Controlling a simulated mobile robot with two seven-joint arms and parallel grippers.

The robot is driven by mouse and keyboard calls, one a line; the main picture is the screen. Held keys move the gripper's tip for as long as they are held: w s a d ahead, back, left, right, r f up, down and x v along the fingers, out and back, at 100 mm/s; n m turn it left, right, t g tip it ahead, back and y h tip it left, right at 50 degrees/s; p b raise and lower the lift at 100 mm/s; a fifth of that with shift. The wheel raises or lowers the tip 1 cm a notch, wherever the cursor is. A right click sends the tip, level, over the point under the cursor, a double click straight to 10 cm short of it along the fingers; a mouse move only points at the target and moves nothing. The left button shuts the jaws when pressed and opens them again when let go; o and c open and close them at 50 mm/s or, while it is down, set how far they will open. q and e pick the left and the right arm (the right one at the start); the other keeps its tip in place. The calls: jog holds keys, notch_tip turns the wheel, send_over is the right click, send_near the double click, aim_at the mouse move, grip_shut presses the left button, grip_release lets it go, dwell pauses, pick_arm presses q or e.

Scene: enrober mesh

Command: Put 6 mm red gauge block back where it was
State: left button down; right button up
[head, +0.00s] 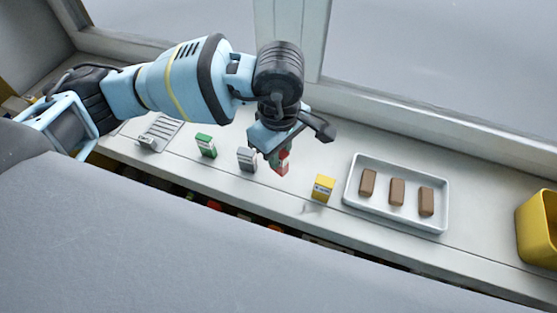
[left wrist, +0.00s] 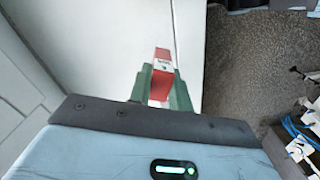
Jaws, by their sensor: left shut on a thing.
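The red gauge block (head: 282,166) is in my left gripper (head: 280,156), over the white ledge between the grey block and the yellow block. In the left wrist view the red block (left wrist: 162,72) stands between the two green fingers (left wrist: 160,88), which touch its sides. A white label with dark marks shows on the block, too small to read. I cannot tell whether its lower end touches the ledge. A green block (head: 206,146), a grey block (head: 247,158) and a yellow block (head: 323,188) stand in a row on the ledge. My right gripper is not in view.
A white tray (head: 352,196) with three brown bars lies right of the yellow block. A yellow bin (head: 540,228) stands at the far right. A slotted grey plate (head: 163,130) lies at the left. A window frame (head: 420,118) runs behind the ledge (head: 470,258).

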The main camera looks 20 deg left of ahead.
pick_arm(q)
notch_tip(320, 180, down, 3)
jog(key=shift+f, duration=0.15)
jog(key=shift+f, duration=0.2)
jog(key=c, duration=1.3)
grip_release()
jog(key=shift+r, duration=0.55)
notch_tip(320, 180, up, 11)
jog(key=shift+r, duration=0.1)
jog(key=shift+s, duration=0.1)
